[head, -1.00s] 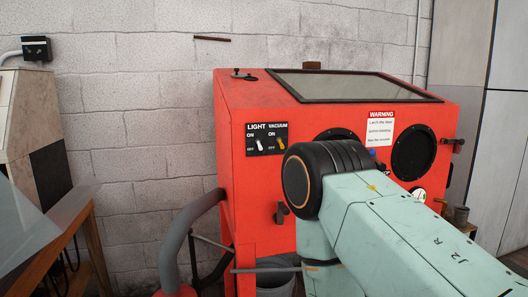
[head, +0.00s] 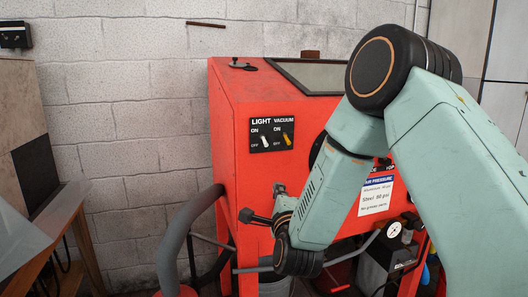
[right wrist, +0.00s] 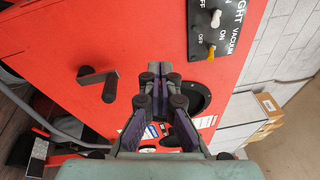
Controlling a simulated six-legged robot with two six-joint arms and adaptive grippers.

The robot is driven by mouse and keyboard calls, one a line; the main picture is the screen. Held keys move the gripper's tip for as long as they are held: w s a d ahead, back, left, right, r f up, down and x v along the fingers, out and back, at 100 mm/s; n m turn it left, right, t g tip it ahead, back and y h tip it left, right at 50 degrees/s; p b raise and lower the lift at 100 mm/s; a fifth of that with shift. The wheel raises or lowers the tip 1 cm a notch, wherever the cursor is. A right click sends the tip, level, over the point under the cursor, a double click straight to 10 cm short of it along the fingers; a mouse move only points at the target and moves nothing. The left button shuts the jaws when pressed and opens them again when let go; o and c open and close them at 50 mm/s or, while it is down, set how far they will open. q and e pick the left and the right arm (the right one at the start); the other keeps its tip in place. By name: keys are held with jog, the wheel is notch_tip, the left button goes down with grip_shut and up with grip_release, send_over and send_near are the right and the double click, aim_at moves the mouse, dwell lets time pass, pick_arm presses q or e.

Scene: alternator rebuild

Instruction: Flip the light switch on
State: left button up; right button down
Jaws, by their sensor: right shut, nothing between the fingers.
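The light switch (head: 265,140) is a small white lever on a black panel on the front of the red cabinet. It stands under the word LIGHT, and its tip appears tilted down towards OFF. It also shows at the top of the right wrist view (right wrist: 216,18). My right gripper (head: 250,216) is below the panel in the head view, in front of the cabinet face and apart from the switch. In the right wrist view its fingers (right wrist: 160,72) are together and empty. My left gripper is out of view.
A yellow vacuum lever (head: 287,138) sits beside the light switch. A black latch handle (right wrist: 98,84) sticks out from the cabinet (head: 228,130). A thick grey hose (head: 178,238) curves along its left side. The cabinet face directly around the panel is clear.

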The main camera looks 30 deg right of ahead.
aim_at(265, 141)
jog(key=w+d+r+m, duration=0.2)
jog(key=w+d+r+m+h, duration=0.1)
jog(key=w+d+r+m, duration=0.1)
jog(key=w, duration=0.1)
jog(key=w+d+r+m+t+h+p, duration=0.1)
jog(key=w+d+r+m, duration=0.1)
jog(key=shift+w+d, duration=0.15)
jog(key=shift+w, duration=0.15)
jog(key=a, duration=0.1)
jog(key=a+r, duration=0.1)
jog(key=a, duration=0.1)
jog(key=shift+w+a+r+p, duration=0.1)
jog(key=shift+r+p, duration=0.15)
jog(key=shift+p, duration=0.1)
jog(key=shift+s+a+r, duration=0.25)
jog(key=shift+w+f, duration=0.15)
